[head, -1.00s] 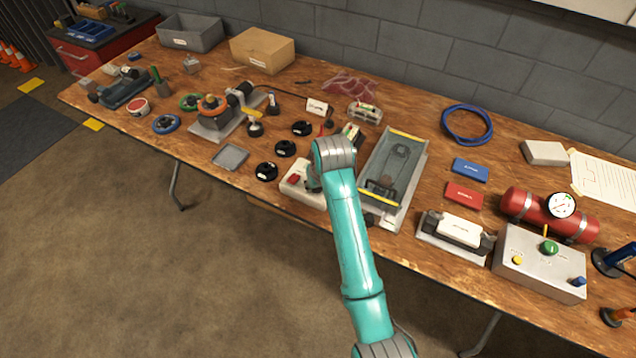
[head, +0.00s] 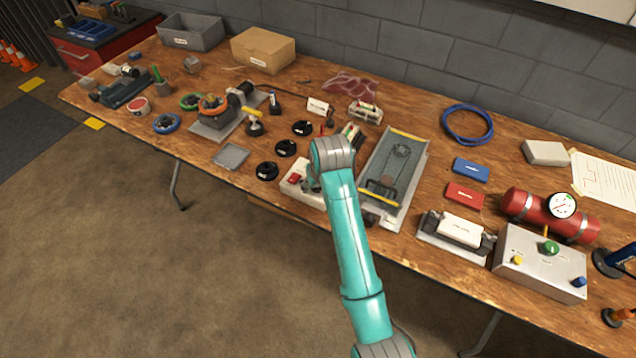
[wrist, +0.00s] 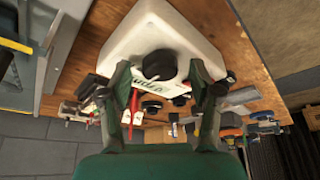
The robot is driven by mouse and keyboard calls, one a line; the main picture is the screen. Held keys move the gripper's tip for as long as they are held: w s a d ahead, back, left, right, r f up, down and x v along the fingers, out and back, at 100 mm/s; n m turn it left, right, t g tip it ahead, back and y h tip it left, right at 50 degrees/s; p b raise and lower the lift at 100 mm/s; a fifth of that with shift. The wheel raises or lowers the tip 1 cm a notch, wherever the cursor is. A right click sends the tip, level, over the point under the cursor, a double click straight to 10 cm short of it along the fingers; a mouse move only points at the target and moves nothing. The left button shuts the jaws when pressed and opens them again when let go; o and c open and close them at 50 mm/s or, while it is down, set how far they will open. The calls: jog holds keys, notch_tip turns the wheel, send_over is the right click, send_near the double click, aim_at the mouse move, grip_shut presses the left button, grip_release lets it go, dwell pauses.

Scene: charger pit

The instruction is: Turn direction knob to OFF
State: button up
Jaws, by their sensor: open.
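In the wrist view a round black knob (wrist: 159,65) stands on a white box (wrist: 138,37) with dark lettering that I cannot read. I take it to be the direction knob; which position it points to cannot be made out. My gripper (wrist: 160,74) is open, one finger on each side of the knob in the picture. Whether the fingers touch it is unclear. In the head view the white box (head: 291,187) sits at the table's front edge with a red part on top. My arm covers much of it, and the knob is hidden there.
Just right of my arm is a grey tray fixture (head: 412,178) with yellow ends. Black round pieces (head: 267,171) stand left of the box. A grey control box (head: 538,265) with a green knob and a red cylinder (head: 525,207) are at the right. Floor in front is clear.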

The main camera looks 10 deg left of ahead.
jog(key=v, duration=1.2)
dwell(0.3)
